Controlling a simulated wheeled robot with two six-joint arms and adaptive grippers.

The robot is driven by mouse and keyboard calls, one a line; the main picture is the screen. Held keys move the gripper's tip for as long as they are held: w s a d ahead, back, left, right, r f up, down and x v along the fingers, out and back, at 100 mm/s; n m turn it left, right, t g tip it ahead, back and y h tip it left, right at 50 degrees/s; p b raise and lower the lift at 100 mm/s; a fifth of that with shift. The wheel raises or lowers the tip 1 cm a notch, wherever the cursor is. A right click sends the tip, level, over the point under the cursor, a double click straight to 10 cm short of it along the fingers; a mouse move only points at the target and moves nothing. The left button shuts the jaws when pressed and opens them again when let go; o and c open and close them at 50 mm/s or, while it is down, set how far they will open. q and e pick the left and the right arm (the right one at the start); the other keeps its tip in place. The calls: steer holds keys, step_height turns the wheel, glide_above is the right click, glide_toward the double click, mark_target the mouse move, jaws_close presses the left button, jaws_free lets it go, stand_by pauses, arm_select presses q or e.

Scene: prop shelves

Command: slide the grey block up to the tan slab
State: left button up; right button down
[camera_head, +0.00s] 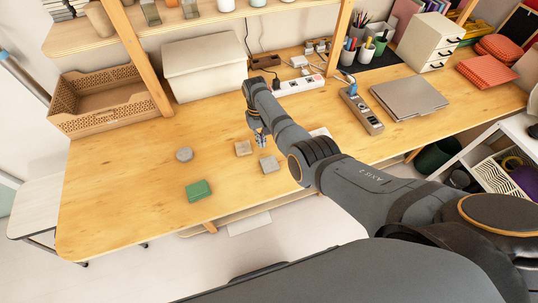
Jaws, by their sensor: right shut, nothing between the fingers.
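The tan slab (243,148) lies flat on the wooden table, left of my right gripper. The grey block (269,164), a dull greyish-beige piece, lies to the right of the slab and nearer the table's front edge, with a small gap between them. My right gripper (261,142) points down, shut and empty, between the two and just behind the grey block. I cannot tell whether its fingertips touch the block. My left gripper is not in view.
A green block (198,190) and a rounded grey piece (184,154) lie further left on the table (120,200). A lidded white box (205,70) and a perforated crate (108,100) stand behind. A power strip (300,85) lies at the back. The left front table is clear.

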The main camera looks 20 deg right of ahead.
mark_target(270, 167)
steer(key=s+p, duration=0.1)
steer(key=s, duration=0.1)
steer(key=s+p, duration=0.3)
steer(key=shift+s+d+r, duration=0.1)
steer(key=shift+s+r, duration=0.25)
steer(key=shift+r, duration=0.05)
steer(key=s+p, duration=0.1)
steer(key=s, duration=0.2)
steer(key=shift+f, duration=0.1)
steer(key=shift+s+d+f+p, duration=0.15)
steer(key=shift+f+p, duration=0.2)
steer(key=shift+f, duration=0.65)
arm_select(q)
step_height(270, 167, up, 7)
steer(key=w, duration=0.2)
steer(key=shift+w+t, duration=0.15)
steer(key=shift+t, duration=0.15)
arm_select(e)
steer(key=shift+s, duration=0.1)
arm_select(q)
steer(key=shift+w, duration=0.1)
arm_select(e)
steer(key=shift+f, duration=0.1)
